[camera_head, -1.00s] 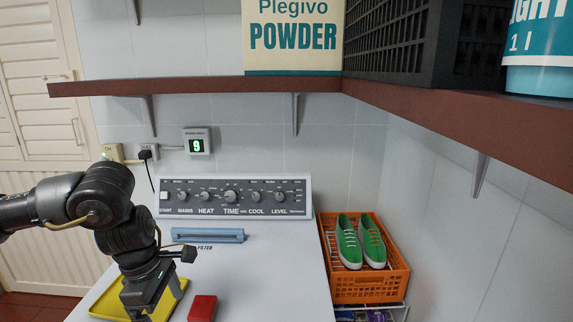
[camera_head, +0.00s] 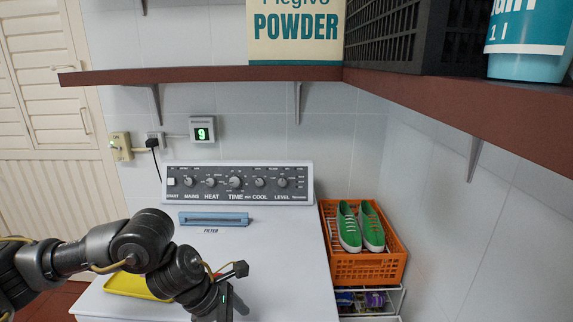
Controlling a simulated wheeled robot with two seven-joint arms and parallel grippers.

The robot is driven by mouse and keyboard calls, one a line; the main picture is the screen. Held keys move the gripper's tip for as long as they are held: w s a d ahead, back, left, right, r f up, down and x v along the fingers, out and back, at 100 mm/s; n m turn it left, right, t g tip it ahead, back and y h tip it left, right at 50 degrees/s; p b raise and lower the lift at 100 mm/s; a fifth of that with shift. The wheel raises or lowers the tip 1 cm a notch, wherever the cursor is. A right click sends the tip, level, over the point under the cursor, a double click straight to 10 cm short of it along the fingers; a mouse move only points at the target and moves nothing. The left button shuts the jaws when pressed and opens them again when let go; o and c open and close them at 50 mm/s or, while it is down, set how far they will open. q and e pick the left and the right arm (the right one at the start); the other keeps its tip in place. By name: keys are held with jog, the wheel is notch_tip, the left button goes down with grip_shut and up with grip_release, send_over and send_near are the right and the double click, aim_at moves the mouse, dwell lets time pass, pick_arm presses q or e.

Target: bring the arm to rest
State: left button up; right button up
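My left arm comes in from the left, low over the white machine top (camera_head: 285,275). My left gripper (camera_head: 232,308) points down near the bottom edge of the head view. Its fingertips are partly cut off, so I cannot tell whether it is open, shut or holding anything. My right arm and gripper are not in view.
A yellow tray (camera_head: 128,287) lies on the machine top, partly behind my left arm. The control panel (camera_head: 238,182) and blue filter handle (camera_head: 213,219) are behind. An orange crate (camera_head: 362,268) with green shoes (camera_head: 360,228) stands right. A brown shelf (camera_head: 220,75) hangs above.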

pick_arm(q)
jog(key=s+d+n+t+h, duration=0.25)
jog(key=d+n+h, duration=0.35)
jog(key=d+n, duration=0.5)
jog(key=s+a+f+n+t+y, duration=0.3)
jog(key=a+f+n, duration=0.35)
jog(key=n, duration=0.75)
jog(key=s+a+f+n+t+y, duration=0.1)
jog(key=a+f+n+t+y, duration=0.4)
jog(key=n, duration=1)
jog(key=s+a+f+n+g+y, duration=0.2)
jog(key=s+a+f+n+g, duration=0.25)
jog(key=s+a, duration=0.3)
jog(key=s+a+f+n+g+y, duration=0.2)
jog(key=s+a+f+n+g, duration=0.15)
jog(key=s+a+n, duration=0.35)
notch_tip(320, 180, down, 26)
jog(key=s+r+m, duration=0.1)
jog(key=m, duration=0.1)
jog(key=s+a+f+g, duration=0.2)
jog(key=s+a+f, duration=0.1)
jog(key=s+f, duration=1.4)
jog(key=shift+s+f, duration=0.15)
jog(key=shift+f, duration=0.15)
